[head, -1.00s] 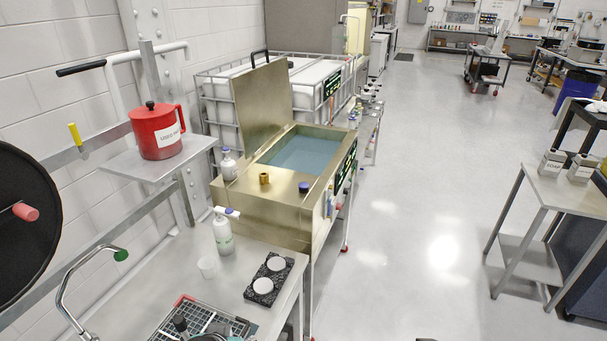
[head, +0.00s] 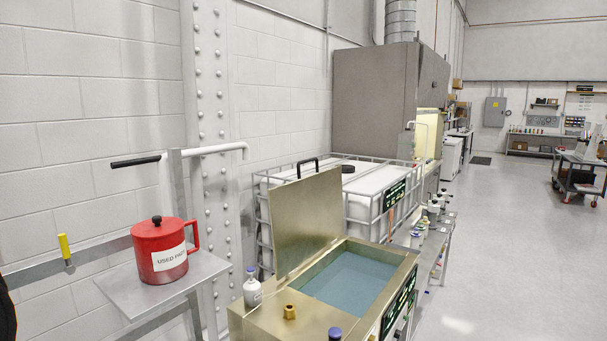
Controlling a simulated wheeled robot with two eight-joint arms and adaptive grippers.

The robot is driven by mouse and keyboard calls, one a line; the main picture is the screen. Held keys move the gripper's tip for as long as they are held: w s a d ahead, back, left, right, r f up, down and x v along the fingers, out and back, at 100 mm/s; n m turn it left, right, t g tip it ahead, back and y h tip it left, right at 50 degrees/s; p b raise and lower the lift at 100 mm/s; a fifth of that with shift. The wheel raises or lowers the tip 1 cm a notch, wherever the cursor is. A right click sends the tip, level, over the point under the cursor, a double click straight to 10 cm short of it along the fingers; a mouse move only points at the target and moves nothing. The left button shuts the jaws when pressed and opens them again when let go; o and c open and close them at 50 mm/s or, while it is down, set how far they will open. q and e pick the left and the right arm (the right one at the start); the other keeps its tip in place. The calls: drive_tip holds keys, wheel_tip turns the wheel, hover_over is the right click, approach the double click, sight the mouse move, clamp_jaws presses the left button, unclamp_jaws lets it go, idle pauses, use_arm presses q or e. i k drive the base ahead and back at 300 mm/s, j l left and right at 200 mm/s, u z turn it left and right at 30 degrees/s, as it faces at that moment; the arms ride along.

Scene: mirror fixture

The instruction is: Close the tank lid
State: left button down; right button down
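The brass-coloured tank (head: 262,322) stands low in the middle of the head view, filled with blue-grey liquid (head: 352,278). Its lid (head: 308,222) stands open, raised nearly upright on the tank's left side. A black handle (head: 307,164) sits on the lid's top edge. A small brass knob (head: 289,312) and a dark blue cap (head: 335,333) are on the tank's near top. Neither of my grippers shows in this view.
A white bottle (head: 252,287) stands on the tank beside the lid's hinge side. A red pot (head: 160,250) sits on a grey shelf (head: 190,285) at left. Caged white containers (head: 352,190) stand behind the lid. Open floor (head: 500,240) lies to the right.

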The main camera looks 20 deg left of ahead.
sight(306, 214)
drive_tip(key=i+l, duration=0.3)
drive_tip(key=i, duration=0.25)
drive_tip(key=i+l, duration=0.35)
drive_tip(key=i, duration=0.2)
drive_tip(key=i+l, duration=0.3)
drive_tip(key=i, duration=0.3)
drive_tip(key=i+l, duration=0.35)
drive_tip(key=i, duration=0.2)
drive_tip(key=j+u, duration=0.05)
